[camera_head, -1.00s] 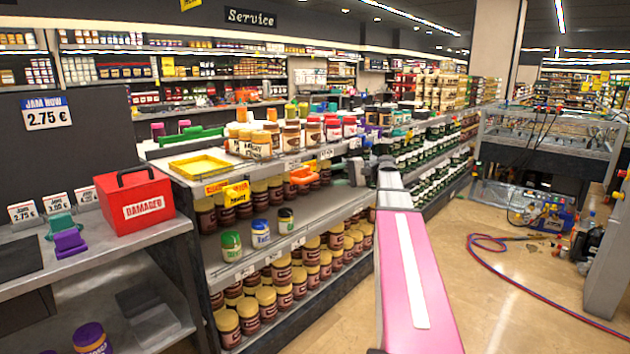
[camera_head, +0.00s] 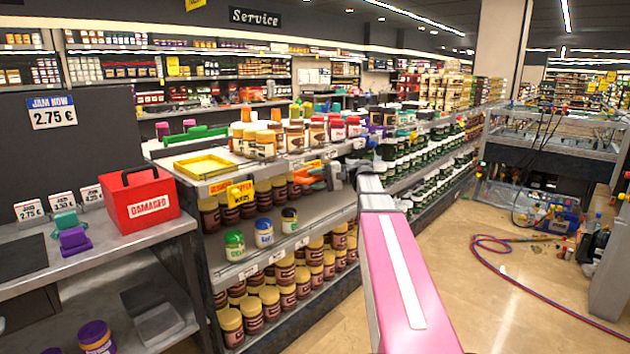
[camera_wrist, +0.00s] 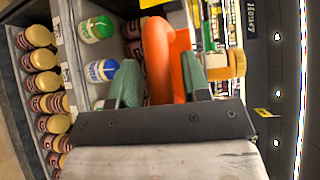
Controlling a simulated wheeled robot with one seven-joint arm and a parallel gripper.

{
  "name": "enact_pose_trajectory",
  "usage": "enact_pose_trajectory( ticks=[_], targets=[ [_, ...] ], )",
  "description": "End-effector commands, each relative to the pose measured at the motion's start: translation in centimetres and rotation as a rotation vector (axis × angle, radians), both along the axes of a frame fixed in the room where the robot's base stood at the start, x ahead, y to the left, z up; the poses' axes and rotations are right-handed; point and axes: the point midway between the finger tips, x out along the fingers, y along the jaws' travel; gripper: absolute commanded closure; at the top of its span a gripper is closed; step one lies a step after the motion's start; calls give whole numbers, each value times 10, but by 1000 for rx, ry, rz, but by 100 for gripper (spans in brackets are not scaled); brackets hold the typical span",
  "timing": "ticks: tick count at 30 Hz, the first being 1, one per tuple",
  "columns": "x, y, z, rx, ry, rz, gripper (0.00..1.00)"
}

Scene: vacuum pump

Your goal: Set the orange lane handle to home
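The orange lane handle (camera_head: 308,173) is at the front edge of the upper shelf in the head view, right of the yellow handle (camera_head: 240,193). In the wrist view, the orange handle (camera_wrist: 166,55) rises large and close between the green fingers. My gripper (camera_head: 328,174) is just right of the handle. In the wrist view my gripper (camera_wrist: 162,88) is open, with one finger on each side of the handle. I cannot tell whether either finger touches it. The handle's near end is hidden behind the gripper body.
Jars with green and blue lids (camera_head: 264,233) stand on the shelf below. A yellow tray (camera_head: 201,165) and several jars stand on the top shelf. A red box (camera_head: 138,205) sits at the left. The aisle floor (camera_head: 440,270) at the right is mostly open.

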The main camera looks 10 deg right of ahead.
Motion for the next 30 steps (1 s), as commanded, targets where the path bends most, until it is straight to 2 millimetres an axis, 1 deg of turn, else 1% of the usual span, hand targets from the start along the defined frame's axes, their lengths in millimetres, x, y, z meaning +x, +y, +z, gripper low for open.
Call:
enact_pose_trajectory(
  ticks=[1,2,3,4,8,11,14,18,21,25,30],
  targets=[
    [0,0,0,0,0,0,74],
    [0,0,0,0,0,0,84],
    [0,0,0,0,0,0,97],
    [0,0,0,0,0,0,100],
    [1,0,0,0,0,0,100],
    [11,6,0,0,0,1,100],
    [32,20,0,0,1,4,100],
    [68,45,0,-1,1,3,100],
    [89,61,0,0,1,4,100],
    [106,75,0,0,0,2,100],
    [113,81,0,0,0,0,100]
  ],
)
